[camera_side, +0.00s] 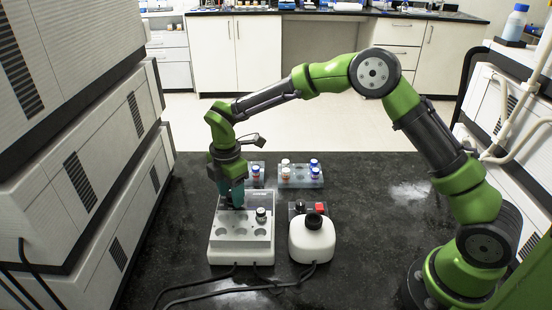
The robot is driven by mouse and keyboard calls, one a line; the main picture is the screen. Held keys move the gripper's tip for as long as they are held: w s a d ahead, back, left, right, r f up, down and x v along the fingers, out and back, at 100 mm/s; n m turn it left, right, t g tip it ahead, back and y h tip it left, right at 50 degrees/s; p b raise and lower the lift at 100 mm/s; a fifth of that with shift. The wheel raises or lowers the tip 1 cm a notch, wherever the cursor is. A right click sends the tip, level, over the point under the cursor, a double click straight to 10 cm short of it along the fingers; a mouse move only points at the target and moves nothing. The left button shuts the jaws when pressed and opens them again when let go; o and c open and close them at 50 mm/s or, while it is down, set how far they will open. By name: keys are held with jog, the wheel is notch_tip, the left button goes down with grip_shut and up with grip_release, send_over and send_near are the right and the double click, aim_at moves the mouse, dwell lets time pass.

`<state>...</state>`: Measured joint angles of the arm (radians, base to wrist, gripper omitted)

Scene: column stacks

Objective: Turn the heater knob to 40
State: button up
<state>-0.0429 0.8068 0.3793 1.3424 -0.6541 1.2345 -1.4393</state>
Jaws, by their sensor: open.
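A white block with round wells (241,247), which looks like the heater, stands on the black bench left of centre. A small dark-topped round part (261,214) stands up at its right; I cannot tell whether it is a knob or a capped vial. My gripper (238,207) points down over the back left of the block. It is open, and its fingertips are small and dark here. Whatever lies between or under them is hidden, and I cannot tell if they touch the block. No dial marks are readable.
A white rounded device with a black top (312,241) stands right of the block, with a small unit bearing a red part (320,207) behind it. Racks with blue- and red-marked vials (301,177) stand behind. Black cables (222,289) run in front. The bench is clear further right.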

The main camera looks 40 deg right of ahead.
grip_shut()
